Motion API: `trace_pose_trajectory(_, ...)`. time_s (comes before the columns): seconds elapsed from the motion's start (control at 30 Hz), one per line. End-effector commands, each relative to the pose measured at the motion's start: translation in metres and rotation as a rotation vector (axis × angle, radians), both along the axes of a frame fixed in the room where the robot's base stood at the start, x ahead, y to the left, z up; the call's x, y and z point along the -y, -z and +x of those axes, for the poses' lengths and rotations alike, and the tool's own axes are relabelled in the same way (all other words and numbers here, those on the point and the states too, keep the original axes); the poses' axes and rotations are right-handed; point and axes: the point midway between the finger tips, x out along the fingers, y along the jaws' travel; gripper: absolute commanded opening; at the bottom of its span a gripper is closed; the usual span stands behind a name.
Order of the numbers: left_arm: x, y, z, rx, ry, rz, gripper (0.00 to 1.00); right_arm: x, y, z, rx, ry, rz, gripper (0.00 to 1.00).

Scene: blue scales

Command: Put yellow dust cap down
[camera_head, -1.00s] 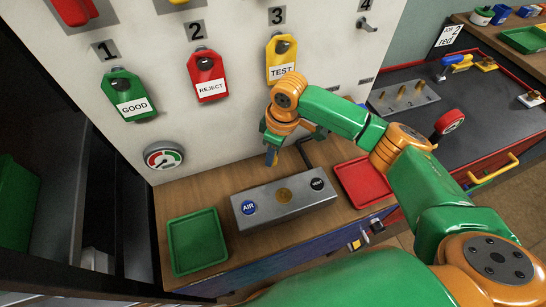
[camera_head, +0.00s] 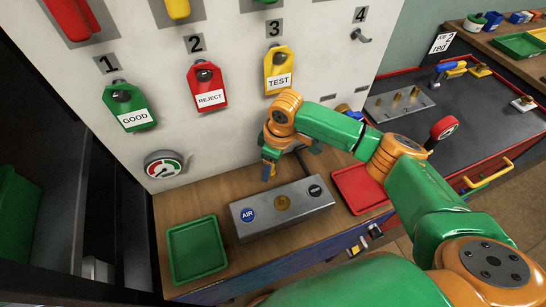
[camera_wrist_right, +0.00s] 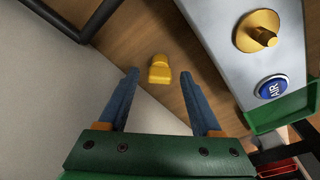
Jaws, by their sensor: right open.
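The yellow dust cap (camera_wrist_right: 160,70) lies on the wooden bench top in the right wrist view, between the lines of the two blue fingers. My right gripper (camera_wrist_right: 159,76) is open, its fingers spread to either side of the cap with clear gaps. In the head view the right gripper (camera_head: 268,172) points down behind the grey box, close to the white panel. The cap is hidden there by the gripper or too small to make out. My left gripper is not in view.
The grey box (camera_head: 283,222) with an AIR button stands on the bench (camera_head: 222,195), a brass fitting (camera_wrist_right: 258,32) on top. A green tray (camera_head: 196,250) lies left and a red tray (camera_head: 361,188) right. Tags hang on the white panel (camera_head: 235,130).

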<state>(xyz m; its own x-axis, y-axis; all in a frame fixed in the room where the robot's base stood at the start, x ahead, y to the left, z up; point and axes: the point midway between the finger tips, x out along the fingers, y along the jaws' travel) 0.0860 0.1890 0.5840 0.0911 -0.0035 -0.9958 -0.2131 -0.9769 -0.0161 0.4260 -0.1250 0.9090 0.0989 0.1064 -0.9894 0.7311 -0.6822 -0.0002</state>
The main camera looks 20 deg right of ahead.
Motion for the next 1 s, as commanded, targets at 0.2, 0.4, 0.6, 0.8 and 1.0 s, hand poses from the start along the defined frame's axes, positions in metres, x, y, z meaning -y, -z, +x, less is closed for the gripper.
trace_pose_trajectory(0.2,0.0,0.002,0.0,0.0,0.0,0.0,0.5,0.007,-0.06,-0.005,0.006,0.0,0.001,0.66)
trace_pose_trajectory(0.4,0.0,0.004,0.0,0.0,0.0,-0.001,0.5,0.011,-0.1,-0.009,0.003,0.0,0.0,0.66)
trace_pose_trajectory(0.6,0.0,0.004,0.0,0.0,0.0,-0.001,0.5,0.012,-0.109,-0.011,-0.001,0.0,-0.001,0.66)
trace_pose_trajectory(0.8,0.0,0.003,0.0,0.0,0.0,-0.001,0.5,0.012,-0.109,-0.011,-0.001,0.0,-0.001,0.66)
trace_pose_trajectory(1.0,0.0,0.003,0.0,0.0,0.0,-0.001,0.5,0.012,-0.109,-0.011,-0.001,0.0,-0.001,0.66)
